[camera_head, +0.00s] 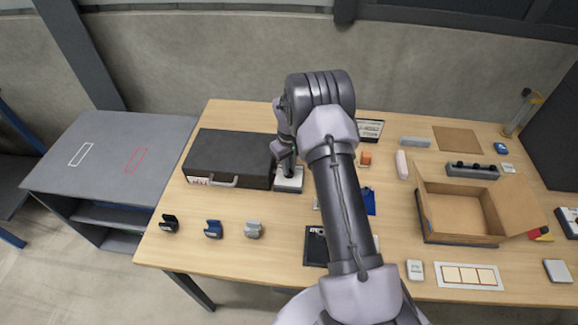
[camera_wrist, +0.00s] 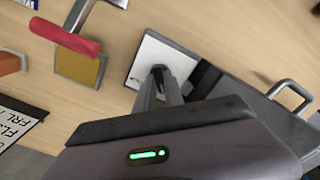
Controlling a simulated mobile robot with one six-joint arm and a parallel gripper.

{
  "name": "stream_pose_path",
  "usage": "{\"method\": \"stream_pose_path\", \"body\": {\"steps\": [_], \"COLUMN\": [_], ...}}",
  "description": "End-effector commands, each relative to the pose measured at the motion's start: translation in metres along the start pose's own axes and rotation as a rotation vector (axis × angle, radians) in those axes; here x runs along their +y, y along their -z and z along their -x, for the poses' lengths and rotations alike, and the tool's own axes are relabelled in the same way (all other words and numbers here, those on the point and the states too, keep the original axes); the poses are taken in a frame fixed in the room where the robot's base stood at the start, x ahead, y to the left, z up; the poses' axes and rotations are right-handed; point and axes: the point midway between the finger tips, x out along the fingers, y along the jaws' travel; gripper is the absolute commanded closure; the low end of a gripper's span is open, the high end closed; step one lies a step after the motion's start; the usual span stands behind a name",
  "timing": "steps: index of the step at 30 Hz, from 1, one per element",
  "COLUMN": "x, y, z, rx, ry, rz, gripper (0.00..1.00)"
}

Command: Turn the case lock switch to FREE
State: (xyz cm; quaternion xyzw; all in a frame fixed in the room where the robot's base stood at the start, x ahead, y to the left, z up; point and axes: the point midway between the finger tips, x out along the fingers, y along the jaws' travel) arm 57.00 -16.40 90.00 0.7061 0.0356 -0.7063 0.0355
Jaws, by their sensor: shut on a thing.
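The black case (camera_head: 228,152) lies shut on the left of the table, its handle (camera_head: 213,181) toward the front edge. A small pale switch plate (camera_head: 291,184) sits right beside the case's right end. It also shows in the wrist view (camera_wrist: 147,57), close to the dark case side (camera_wrist: 232,88). My gripper (camera_head: 288,169) points down over the plate. In the wrist view its fingertips (camera_wrist: 160,74) are shut on the dark knob of the lock switch. The fingers hide most of the knob, and I cannot read its setting or any FREE mark.
Three small holders, black (camera_head: 168,224), blue (camera_head: 213,229) and grey (camera_head: 253,229), stand in front of the case. An open cardboard box (camera_head: 462,240) is at the right. Bare table shows between the case and the holders.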

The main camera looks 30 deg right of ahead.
Motion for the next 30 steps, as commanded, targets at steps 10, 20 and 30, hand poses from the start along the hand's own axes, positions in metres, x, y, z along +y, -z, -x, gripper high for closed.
{"method": "stream_pose_path", "body": {"steps": [10,20,30], "x": [0.0,0.0,0.0], "y": [0.0,0.0001,0.0001], "z": [0.0001,0.0,0.0001], "rx": [0.0,0.0,0.0], "ry": [0.0,0.0,0.0], "rz": [0.096,0.108,0.107], "gripper": [1.0,1.0,0.65]}}
